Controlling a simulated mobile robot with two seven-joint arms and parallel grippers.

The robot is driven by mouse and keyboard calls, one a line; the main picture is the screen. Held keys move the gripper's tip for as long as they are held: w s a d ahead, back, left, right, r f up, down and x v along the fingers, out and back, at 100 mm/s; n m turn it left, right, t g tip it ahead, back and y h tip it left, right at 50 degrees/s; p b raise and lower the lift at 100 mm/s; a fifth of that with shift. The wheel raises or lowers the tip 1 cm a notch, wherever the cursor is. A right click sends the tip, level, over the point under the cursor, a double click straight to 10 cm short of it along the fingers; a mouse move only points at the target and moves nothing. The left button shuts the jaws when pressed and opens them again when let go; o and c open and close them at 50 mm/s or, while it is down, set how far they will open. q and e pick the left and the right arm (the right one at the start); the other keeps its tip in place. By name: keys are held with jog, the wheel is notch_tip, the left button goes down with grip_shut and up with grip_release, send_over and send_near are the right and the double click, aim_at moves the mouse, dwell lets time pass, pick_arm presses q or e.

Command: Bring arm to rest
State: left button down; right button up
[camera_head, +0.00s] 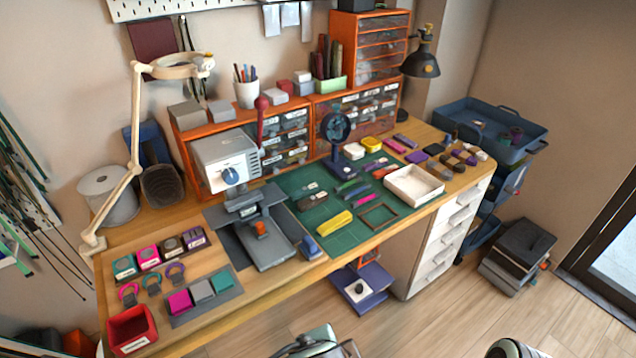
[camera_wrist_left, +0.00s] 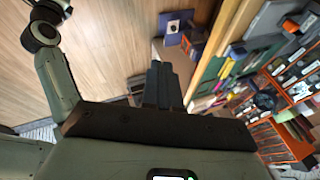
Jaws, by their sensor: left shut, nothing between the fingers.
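My left gripper (camera_wrist_left: 160,85) shows in the left wrist view, with its two dark fingers together and nothing between them. It is held out in front of the workbench, over the wooden floor, and touches nothing that I can see. Parts of my own arms show at the bottom edge of the head view, but no fingertips are visible there. A grey-green arm link of mine is at the left of the wrist view. My right gripper does not show in either view.
The wooden workbench (camera_head: 230,318) carries a green cutting mat (camera_head: 345,237), a grey press (camera_head: 268,246), a white tray (camera_head: 413,187) and a red bin (camera_head: 131,330). A blue trolley (camera_head: 495,128) stands at right.

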pick_arm(q)
notch_tip(320, 180, down, 27)
jog(key=s+a+n+g+h, duration=0.1)
jog(key=a+n+g+h, duration=0.3)
jog(key=n, duration=0.3)
jog(key=s+a+f+n+y, duration=0.1)
jog(key=s+a+f+n, duration=0.5)
jog(key=f, duration=0.3)
jog(key=s+a+f+n+y, duration=0.1)
jog(key=s+a+f+n, duration=0.5)
jog(key=f, duration=0.4)
notch_tip(320, 180, up, 17)
jog(key=s+d+m+g+p, duration=0.1)
jog(key=g+p, duration=0.1)
jog(key=p, duration=1.4)
jog(key=shift+s+d, duration=0.35)
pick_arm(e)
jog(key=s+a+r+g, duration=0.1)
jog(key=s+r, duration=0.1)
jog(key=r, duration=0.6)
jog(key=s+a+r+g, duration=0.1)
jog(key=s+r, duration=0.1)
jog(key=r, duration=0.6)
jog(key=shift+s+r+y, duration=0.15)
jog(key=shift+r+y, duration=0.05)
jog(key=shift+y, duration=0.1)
